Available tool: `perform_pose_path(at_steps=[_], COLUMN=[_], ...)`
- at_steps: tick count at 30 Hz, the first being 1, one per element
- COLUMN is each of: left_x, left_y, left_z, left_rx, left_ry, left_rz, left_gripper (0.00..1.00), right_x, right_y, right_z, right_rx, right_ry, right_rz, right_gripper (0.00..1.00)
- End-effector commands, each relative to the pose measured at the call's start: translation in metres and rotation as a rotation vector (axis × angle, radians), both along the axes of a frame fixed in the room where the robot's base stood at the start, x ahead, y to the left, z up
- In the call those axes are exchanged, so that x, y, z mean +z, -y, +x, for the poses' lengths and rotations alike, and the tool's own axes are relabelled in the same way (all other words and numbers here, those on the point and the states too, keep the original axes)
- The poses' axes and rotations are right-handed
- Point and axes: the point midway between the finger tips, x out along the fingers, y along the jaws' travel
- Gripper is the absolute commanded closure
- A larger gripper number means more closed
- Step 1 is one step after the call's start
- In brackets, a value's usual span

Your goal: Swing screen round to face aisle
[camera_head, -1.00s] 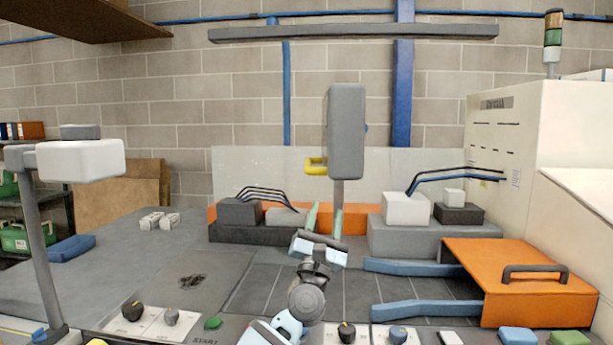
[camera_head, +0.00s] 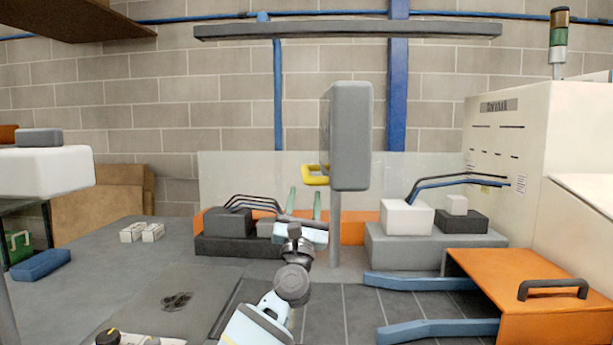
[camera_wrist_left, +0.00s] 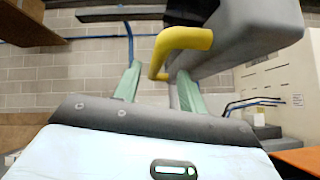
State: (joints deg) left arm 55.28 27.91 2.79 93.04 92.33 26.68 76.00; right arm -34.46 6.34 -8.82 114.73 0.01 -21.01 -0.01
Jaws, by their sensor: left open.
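The screen (camera_head: 349,137) is a grey box on a thin grey post (camera_head: 335,235), seen from its edge and back in the head view. A yellow handle (camera_head: 315,175) sticks out on its left side. My left gripper (camera_head: 304,203) points up just below the handle, with its two pale green fingers apart and empty. In the left wrist view, the screen (camera_wrist_left: 245,38) fills the upper right and the handle (camera_wrist_left: 183,40) arches above and ahead of the open fingers (camera_wrist_left: 160,86). I cannot tell whether they touch. My right gripper is out of view.
Grey and white blocks with cables (camera_head: 405,217) stand right of the post; dark blocks (camera_head: 228,222) stand left. An orange cover (camera_head: 530,275) with blue rails sits at front right. A white box on a post (camera_head: 45,172) stands at left.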

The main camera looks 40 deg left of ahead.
Motion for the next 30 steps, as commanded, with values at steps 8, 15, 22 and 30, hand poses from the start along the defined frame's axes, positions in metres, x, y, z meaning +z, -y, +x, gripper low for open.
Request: perform_pose_path(at_steps=[8, 15, 22, 30], left_x=[0.032, 0.046, 0.049, 0.049], left_y=[-0.019, -0.028, -0.03, -0.03], left_z=[0.023, 0.038, 0.04, 0.04], left_rx=[0.004, 0.001, 0.002, 0.002], left_ry=[0.003, 0.001, 0.0, 0.0], left_rz=[0.002, 0.001, 0.001, 0.001], left_gripper=[0.59, 0.59, 0.59, 0.74], right_x=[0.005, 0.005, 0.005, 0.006], right_y=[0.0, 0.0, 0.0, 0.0], right_z=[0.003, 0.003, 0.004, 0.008], right_rx=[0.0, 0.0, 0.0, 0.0], right_ry=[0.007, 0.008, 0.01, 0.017], right_rz=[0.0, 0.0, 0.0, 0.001], right_gripper=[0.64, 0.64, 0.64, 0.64])
